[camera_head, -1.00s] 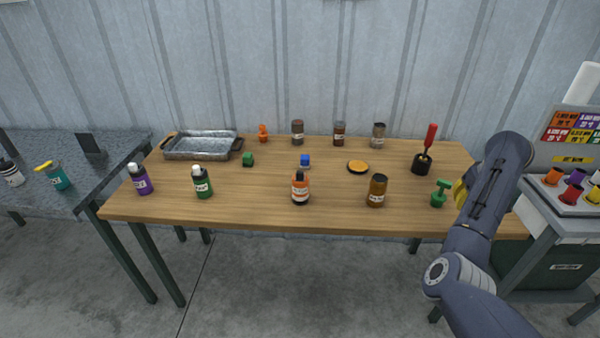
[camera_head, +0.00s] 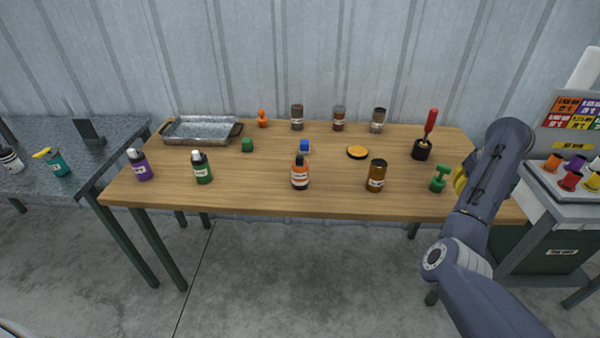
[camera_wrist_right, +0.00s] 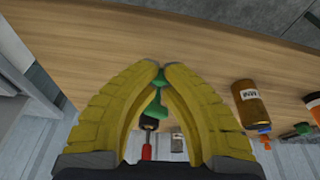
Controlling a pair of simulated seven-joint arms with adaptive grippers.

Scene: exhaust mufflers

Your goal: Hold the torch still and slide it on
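I see nothing I can surely call a torch. A teal can with a yellow nozzle (camera_head: 56,162) stands on the dark side table at the left. My right gripper (camera_wrist_right: 161,68) has yellow fingers with their tips close together. A green dumbbell-shaped piece (camera_head: 440,178) stands upright at the wooden table's right front, next to those fingers. In the right wrist view, the green piece (camera_wrist_right: 156,106) shows between the fingers, which hide its sides. I cannot tell whether they grip it. My left gripper is not in view.
The wooden table (camera_head: 240,205) holds several bottles and jars, a metal tray (camera_head: 166,141), and a black cup (camera_head: 422,151) with a red-handled tool behind the green piece. A brown jar (camera_head: 376,176) stands left of it. Coloured spools stand on the right-hand stand.

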